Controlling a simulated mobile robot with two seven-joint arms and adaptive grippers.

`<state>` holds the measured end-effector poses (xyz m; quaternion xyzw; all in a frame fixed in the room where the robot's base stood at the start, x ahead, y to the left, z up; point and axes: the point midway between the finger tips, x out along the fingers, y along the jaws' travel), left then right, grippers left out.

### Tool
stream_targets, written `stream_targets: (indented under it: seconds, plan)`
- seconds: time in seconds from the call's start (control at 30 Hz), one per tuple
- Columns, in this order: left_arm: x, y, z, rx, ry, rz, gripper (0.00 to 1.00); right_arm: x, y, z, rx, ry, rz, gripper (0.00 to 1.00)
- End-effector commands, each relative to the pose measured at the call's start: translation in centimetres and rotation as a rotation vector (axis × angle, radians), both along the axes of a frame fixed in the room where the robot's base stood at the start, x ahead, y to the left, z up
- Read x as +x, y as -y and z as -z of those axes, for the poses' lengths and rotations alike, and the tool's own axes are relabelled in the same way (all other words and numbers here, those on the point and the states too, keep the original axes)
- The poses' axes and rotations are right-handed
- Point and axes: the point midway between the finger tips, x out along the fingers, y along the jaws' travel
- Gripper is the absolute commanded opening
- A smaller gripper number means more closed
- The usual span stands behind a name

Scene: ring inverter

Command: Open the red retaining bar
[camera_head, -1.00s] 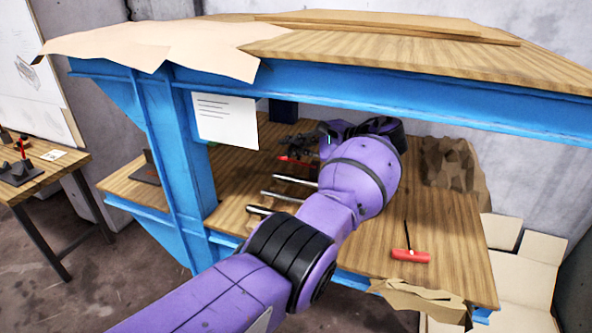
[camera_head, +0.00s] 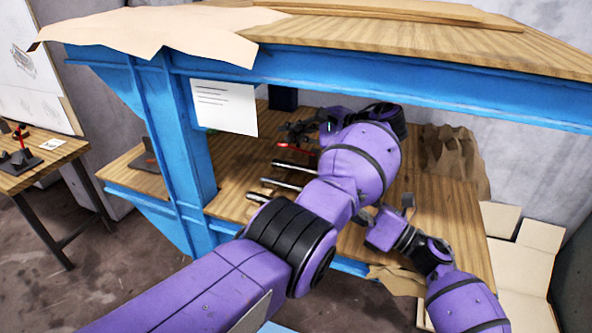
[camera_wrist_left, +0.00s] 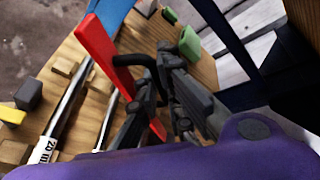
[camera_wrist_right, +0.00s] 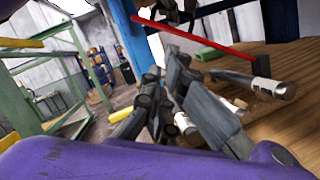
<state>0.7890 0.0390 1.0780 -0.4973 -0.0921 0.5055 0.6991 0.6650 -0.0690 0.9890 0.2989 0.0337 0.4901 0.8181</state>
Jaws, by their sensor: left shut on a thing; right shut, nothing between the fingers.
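The red retaining bar (camera_head: 297,147) shows as a small red strip under the blue frame in the head view. In the left wrist view the bar (camera_wrist_left: 98,42) slants down behind my left fingers, with a black handle (camera_wrist_left: 143,62) beside it. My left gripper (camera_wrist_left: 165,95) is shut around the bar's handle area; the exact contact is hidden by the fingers. In the right wrist view the red bar (camera_wrist_right: 200,40) crosses above my right gripper (camera_wrist_right: 175,85). That gripper is shut and empty, apart from the bar.
Metal rods (camera_head: 277,185) with labelled ends lie to the left of my left forearm. The blue frame (camera_head: 190,150) and overhead beam (camera_head: 350,88) enclose the workspace. Crumpled brown paper (camera_head: 447,160) stands at the right back. Green and yellow blocks (camera_wrist_left: 12,115) sit near the rods.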

Motion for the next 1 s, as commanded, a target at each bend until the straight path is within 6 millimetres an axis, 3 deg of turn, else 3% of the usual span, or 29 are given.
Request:
stream_targets:
  seconds: [0.1, 0.37, 0.73, 1.0]
  plan:
    - [-0.1, 0.1, 0.3, 0.000, -0.007, 0.001, 0.00, 1.3, -0.9, -0.2, -0.021, -0.024, -0.075, 0.00]
    - [-0.1, 0.1, 0.3, 0.000, -0.008, 0.002, 0.00, 2.5, -2.5, -0.5, -0.007, -0.075, -0.121, 0.00]
    - [-0.1, 0.1, 0.3, -0.001, -0.009, 0.002, 0.00, 5.3, -8.2, -1.8, -0.004, -0.075, -0.120, 0.00]
    - [-0.1, 0.1, 0.3, -0.001, -0.009, 0.002, 0.00, 6.3, -10.2, -2.2, -0.006, -0.076, -0.118, 0.00]
